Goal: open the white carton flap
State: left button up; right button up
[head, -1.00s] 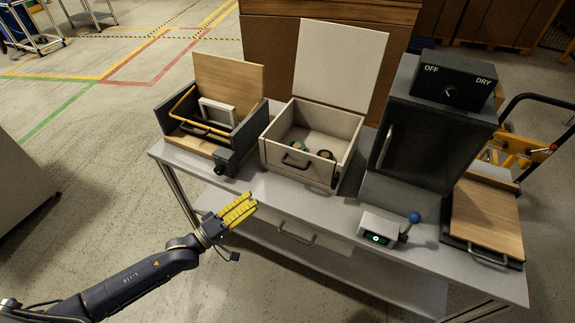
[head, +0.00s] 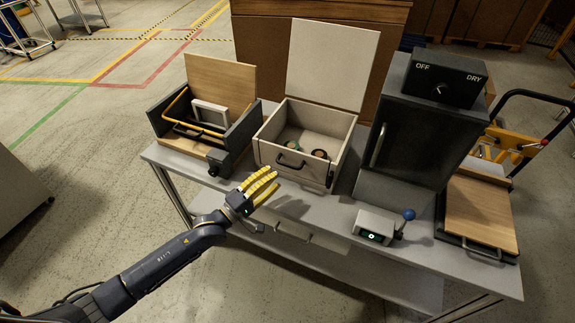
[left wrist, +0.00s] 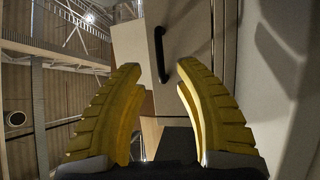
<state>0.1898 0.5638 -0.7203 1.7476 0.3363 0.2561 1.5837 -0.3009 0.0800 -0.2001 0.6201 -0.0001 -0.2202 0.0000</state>
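The white carton (head: 265,151) stands open-topped on the bench. Its white flap (head: 333,62) stands raised upright along the back edge. A dark handle (head: 290,159) is on the front wall. Inside lie a green-and-dark round piece (head: 295,145) and a dark ring with an orange middle (head: 319,154). My left gripper (head: 275,180) has yellow fingers and is in front of the carton, just below its handle. In the left wrist view the fingers (left wrist: 161,82) are apart with nothing held between them. A black handle (left wrist: 162,55) on a pale face shows beyond them. My right gripper is not in view.
A grey bench (head: 285,200) carries a dark open box with a wooden lid (head: 222,80) at left, a dark cabinet (head: 415,140), a small device with a blue-knobbed lever (head: 375,225) and a wooden-topped box (head: 480,215). A drawer handle (head: 293,232) sits below the bench edge.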

aim_at(288, 165)
pick_arm(q)
jog(key=shift+x, duration=3.4)
grip_shut()
